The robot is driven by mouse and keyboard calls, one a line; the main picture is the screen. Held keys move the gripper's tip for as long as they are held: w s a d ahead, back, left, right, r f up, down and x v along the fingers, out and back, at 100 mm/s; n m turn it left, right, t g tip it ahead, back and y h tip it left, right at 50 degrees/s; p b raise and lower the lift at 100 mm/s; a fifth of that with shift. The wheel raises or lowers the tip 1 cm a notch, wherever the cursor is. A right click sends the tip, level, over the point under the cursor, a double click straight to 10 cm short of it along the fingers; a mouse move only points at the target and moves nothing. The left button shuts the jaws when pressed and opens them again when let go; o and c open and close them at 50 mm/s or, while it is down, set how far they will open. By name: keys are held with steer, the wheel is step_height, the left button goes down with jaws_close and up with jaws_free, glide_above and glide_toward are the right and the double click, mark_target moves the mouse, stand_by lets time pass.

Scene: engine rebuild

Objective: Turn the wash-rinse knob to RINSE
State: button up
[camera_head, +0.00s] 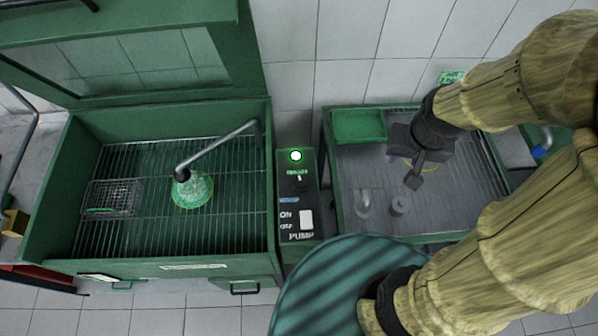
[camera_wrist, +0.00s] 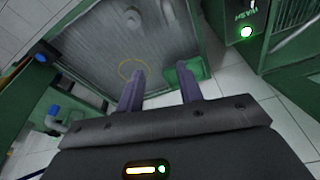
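The control panel (camera_head: 297,205) stands between the green wash basin and the tray table. It carries a lit green-white lamp (camera_head: 296,156), a small green label and a small dark knob (camera_head: 299,182) just below it. The knob's setting is too small to read. Lower down is a white switch (camera_head: 306,219) marked ON, OFF and PUMP. My gripper (camera_head: 415,178) is over the tray table, well right of the panel. In the wrist view its two fingers (camera_wrist: 160,72) are apart with nothing between them; the panel's lit lamp (camera_wrist: 246,31) shows at upper right.
The basin (camera_head: 180,268) has an open lid, a wire basket (camera_head: 112,197) and a spout (camera_head: 225,143) over a pale green cone shape (camera_head: 193,190).

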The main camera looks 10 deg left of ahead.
steer(key=shift+o, duration=1.1)
steer(key=shift+s, duration=0.1)
steer(key=shift+o, duration=1.4)
steer(key=shift+f, duration=0.1)
steer(key=w+a+f+m+g+y+b, duration=0.1)
steer(key=w+a+f+m+g+b, duration=0.1)
steer(key=a, duration=0.7)
steer(key=w+a+f+m+g+y+b, duration=0.1)
steer(key=w+a+f+m+g+b, duration=0.1)
steer(key=w+a+m+g+b, duration=0.2)
steer(key=w+a+b, duration=0.2)
steer(key=a+b, duration=0.2)
steer(key=a, duration=0.1)
steer(key=shift+w+g, duration=0.2)
steer(key=shift+g, duration=0.1)
steer(key=shift+a, duration=0.15)
